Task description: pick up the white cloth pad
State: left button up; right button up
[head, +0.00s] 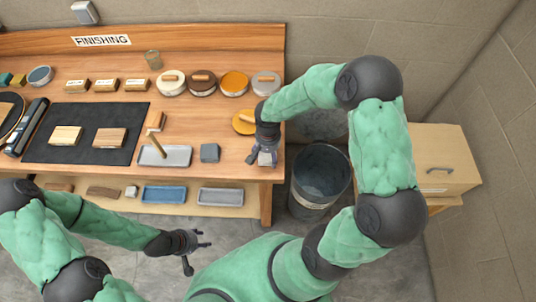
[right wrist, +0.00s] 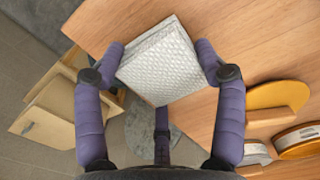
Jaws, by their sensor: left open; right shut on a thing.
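The white cloth pad (right wrist: 162,62) is a quilted, textured white block. In the right wrist view it sits between the fingers of my right gripper (right wrist: 160,68), which is shut on it from both sides. In the head view my right gripper (head: 263,152) is at the right end of the bench, and the pad (head: 265,159) shows just below its fingers. I cannot tell whether the pad touches the bench top. My left gripper (head: 192,246) is open and empty, in front of the bench over the floor.
The wooden bench (head: 215,115) holds a grey block (head: 209,153), a grey tray (head: 165,156) with a brush, a black mat (head: 88,118) with two wooden blocks, and several round tins. An orange disc (head: 243,122) lies near my right wrist. A dark bin (head: 320,180) stands right of the bench.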

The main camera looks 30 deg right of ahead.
jog(key=shift+r, duration=0.55)
jog(key=s+a+r+p, duration=0.1)
jog(key=s+a+r, duration=0.6)
jog(key=a+r, duration=0.4)
jog(key=shift+a+r+p, duration=0.2)
jog(key=shift+a+p, duration=0.1)
jog(key=shift+a, duration=0.2)
jog(key=shift+s, duration=0.1)
